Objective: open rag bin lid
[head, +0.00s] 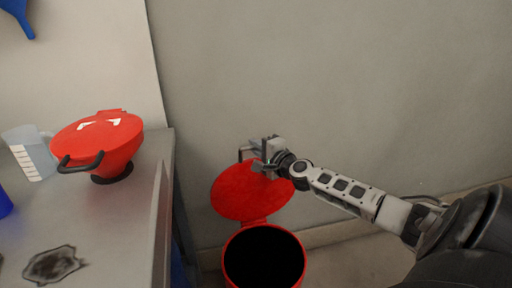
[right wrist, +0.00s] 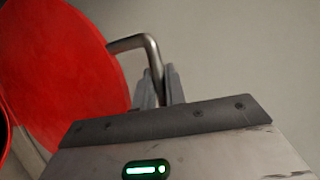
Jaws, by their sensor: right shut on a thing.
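The red rag bin (head: 264,260) stands on the floor right of the bench, with its dark inside showing from above. Its round red lid (head: 240,192) is swung up and back on the far side of the opening. A bent metal handle (head: 243,153) sticks out from the lid; in the right wrist view the handle (right wrist: 133,42) runs down between the fingers. My right gripper (head: 262,163) is shut on this handle; its fingers (right wrist: 159,87) also show in the wrist view. My left gripper is not in view.
A grey bench (head: 120,215) fills the left side. A plain wall (head: 350,90) stands behind the bin.

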